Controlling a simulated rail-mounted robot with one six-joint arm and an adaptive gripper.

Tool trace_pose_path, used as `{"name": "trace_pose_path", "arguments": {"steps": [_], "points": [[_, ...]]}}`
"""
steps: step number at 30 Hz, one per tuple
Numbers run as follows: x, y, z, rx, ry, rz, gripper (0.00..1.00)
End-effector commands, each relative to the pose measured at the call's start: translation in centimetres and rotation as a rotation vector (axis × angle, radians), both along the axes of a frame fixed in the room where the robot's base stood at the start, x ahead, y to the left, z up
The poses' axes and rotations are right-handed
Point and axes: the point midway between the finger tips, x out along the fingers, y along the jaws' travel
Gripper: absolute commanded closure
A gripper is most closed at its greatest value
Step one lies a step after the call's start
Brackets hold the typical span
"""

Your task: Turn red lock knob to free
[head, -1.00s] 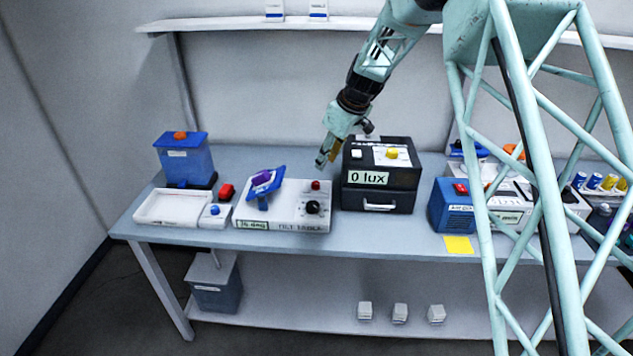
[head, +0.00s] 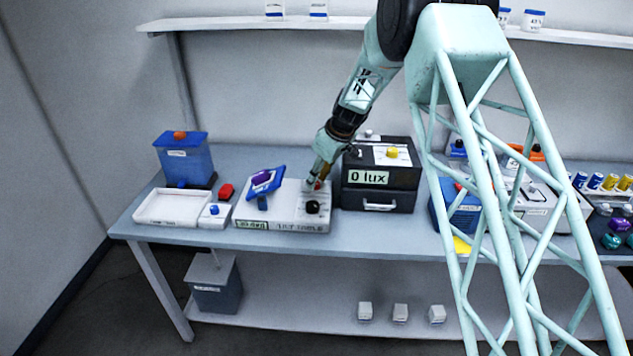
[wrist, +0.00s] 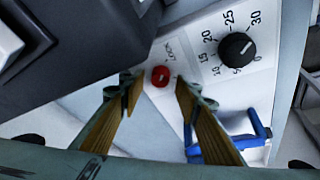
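The small red lock knob (wrist: 160,76) sits on the white top of the tilt table, next to a label reading LOCK. In the head view the white tilt table (head: 285,213) stands near the front of the bench. My gripper (head: 315,184) is directly over the knob's corner of it. In the wrist view my gripper (wrist: 157,88) is open, with one finger on each side of the knob in the picture and a gap to both. I cannot tell how far above the knob the tips are. A black dial (wrist: 236,49) with a degree scale is beside the knob.
The black lux box (head: 380,195) stands close on the right of the tilt table. The tilted blue plate (head: 265,183) is on the table's left part. A white tray (head: 172,207) and blue bin (head: 185,158) are further left. A blue box (head: 463,213) is to the right.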

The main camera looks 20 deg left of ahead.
Motion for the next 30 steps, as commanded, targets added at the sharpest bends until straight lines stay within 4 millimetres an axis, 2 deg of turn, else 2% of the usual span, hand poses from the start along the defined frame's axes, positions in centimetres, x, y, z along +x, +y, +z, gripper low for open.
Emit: {"name": "trace_pose_path", "arguments": {"steps": [6,17,25,30], "points": [[0.19,0.35,-0.90,0.000,-0.001,0.000,0.70],[0.20,0.39,-1.04,0.000,-0.001,0.000,0.70],[0.20,0.38,-1.05,0.000,-0.001,0.000,0.93],[0.21,0.38,-1.03,0.000,-0.001,-0.002,0.93]]}}
